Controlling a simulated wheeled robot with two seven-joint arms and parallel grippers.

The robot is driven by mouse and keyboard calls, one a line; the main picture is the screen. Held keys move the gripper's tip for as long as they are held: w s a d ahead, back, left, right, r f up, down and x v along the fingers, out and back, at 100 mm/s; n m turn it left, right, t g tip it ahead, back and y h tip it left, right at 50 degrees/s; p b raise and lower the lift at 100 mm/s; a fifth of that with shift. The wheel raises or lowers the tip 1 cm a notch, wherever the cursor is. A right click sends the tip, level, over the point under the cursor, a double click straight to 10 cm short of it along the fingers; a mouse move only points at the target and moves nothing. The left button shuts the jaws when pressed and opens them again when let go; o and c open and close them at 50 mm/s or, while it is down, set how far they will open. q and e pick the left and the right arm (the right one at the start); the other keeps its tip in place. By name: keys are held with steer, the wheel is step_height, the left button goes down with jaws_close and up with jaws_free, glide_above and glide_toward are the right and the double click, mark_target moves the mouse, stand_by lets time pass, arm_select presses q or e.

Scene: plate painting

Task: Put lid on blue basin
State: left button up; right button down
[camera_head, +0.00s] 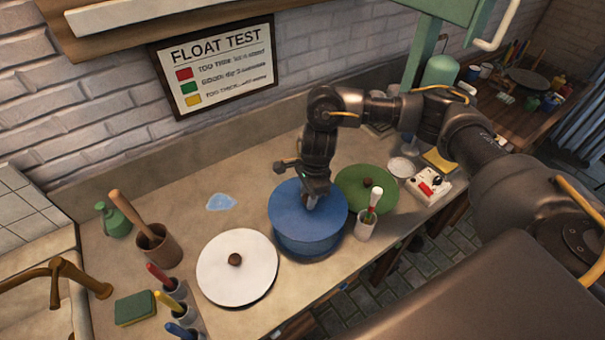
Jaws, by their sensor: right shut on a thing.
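The blue lid (288,200) lies level at the top of the blue basin (308,243), near the middle of the counter. Its rim lines up closely with the basin; I cannot tell whether it rests fully on it. My right gripper (312,202) points down at the lid's centre and is shut on its knob, which the fingers mostly hide. The inside of the basin is hidden under the lid. My left gripper is not in view.
A white lid with a brown knob (237,283) is at front left, a green lid (350,182) at right. A small puddle (221,202) lies left. A wooden mortar (158,248) stands farther left.

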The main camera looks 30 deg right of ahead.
steer(key=shift+d, duration=0.1)
steer(key=shift+s+d+f, duration=0.1)
steer(key=shift+s, duration=0.1)
step_height(320, 180, down, 3)
steer(key=shift+r+b, duration=0.2)
steer(key=shift+b, duration=1.05)
step_height(320, 180, down, 4)
steer(key=b, duration=0.3)
steer(key=shift+r, duration=0.15)
arm_select(q)
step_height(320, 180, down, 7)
steer(key=b, duration=0.1)
steer(key=shift+b, duration=0.4)
arm_select(e)
steer(key=shift+w+f, duration=0.1)
steer(key=shift+f, duration=0.8)
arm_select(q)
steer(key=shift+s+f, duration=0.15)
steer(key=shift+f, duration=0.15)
arm_select(e)
steer(key=shift+f, duration=0.1)
